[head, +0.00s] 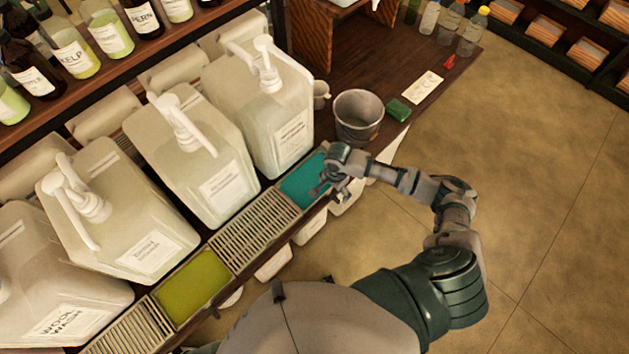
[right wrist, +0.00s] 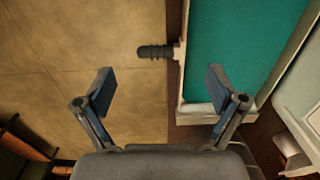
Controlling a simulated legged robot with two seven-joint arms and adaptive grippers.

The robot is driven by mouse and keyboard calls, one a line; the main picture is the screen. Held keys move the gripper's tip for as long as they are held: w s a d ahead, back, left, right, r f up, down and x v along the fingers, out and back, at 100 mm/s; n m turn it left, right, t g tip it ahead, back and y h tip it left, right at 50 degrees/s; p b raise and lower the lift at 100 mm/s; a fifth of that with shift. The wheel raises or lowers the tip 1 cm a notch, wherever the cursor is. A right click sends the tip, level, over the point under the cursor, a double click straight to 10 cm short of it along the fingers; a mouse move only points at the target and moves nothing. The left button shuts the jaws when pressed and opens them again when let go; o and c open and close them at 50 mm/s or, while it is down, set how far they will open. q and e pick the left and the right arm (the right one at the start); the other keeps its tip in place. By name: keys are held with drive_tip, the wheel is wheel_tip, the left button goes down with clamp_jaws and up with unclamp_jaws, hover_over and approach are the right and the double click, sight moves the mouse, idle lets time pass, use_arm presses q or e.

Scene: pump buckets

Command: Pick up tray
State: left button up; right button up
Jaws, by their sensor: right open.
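A teal drip tray (head: 303,186) with a pale rim sits in the row along the front edge of the counter, below the rightmost jug. It also shows in the right wrist view (right wrist: 240,45), where a short dark ribbed knob (right wrist: 153,52) sticks out from its rim over the floor. My right gripper (head: 338,182) is open and empty at the tray's front right end and covers part of it. In the right wrist view its fingertips (right wrist: 162,90) are apart, with the knob ahead between them; the right finger overlaps the tray's rim. My left gripper is not in view.
Several large white pump jugs (head: 279,110) stand behind the tray row. A slatted grate (head: 255,233) and an olive tray (head: 192,287) lie to the left. A grey bucket (head: 358,117) and green block (head: 398,111) stand beyond my gripper. The floor on the right is clear.

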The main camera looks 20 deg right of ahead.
sight(332, 196)
drive_tip(key=shift+a+f, duration=0.2)
drive_tip(key=shift+f, duration=0.15)
drive_tip(key=f, duration=0.4)
drive_tip(key=shift+w+d+f, duration=0.1)
drive_tip(key=shift+d+f, duration=0.1)
drive_tip(key=shift+d, duration=0.05)
drive_tip(key=shift+d+f, duration=0.15)
drive_tip(key=shift+d, duration=0.2)
drive_tip(key=c, duration=0.5)
drive_tip(key=shift+a, duration=0.3)
drive_tip(key=c, duration=0.8)
drive_tip(key=shift+a+r, duration=0.2)
drive_tip(key=shift+a, duration=0.05)
drive_tip(key=shift+c, duration=0.3)
drive_tip(key=shift+d, duration=0.15)
